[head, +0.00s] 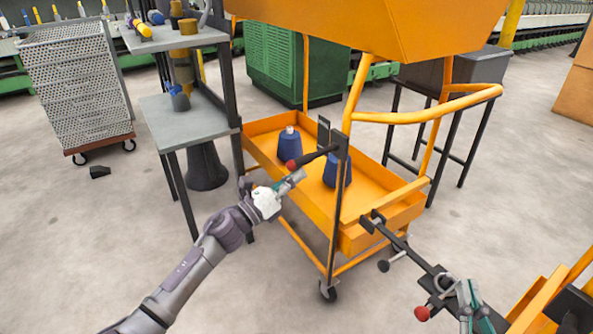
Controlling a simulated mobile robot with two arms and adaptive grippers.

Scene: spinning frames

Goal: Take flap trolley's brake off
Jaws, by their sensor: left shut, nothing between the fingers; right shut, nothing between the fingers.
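An orange trolley (318,207) with a tubular handle stands in the middle. A black lever with a red knob (291,165) sticks out to the left from its black upright. A black bar (408,253) runs from its near right corner to the lower right, where a second red knob (422,313) shows. I cannot tell which knobbed lever is the brake. My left gripper (300,176) is shut and empty, just below the upper red knob; contact is unclear. My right gripper (463,290) is shut and empty by the bar's lower end, right of the lower knob.
Blue cones (289,145) stand in the trolley's lower tray, under a large orange bin (330,22). A grey shelf stand (185,120) is close on the left, a perforated cart (80,85) farther left. More orange framing (540,300) is at lower right. The front floor is mostly clear.

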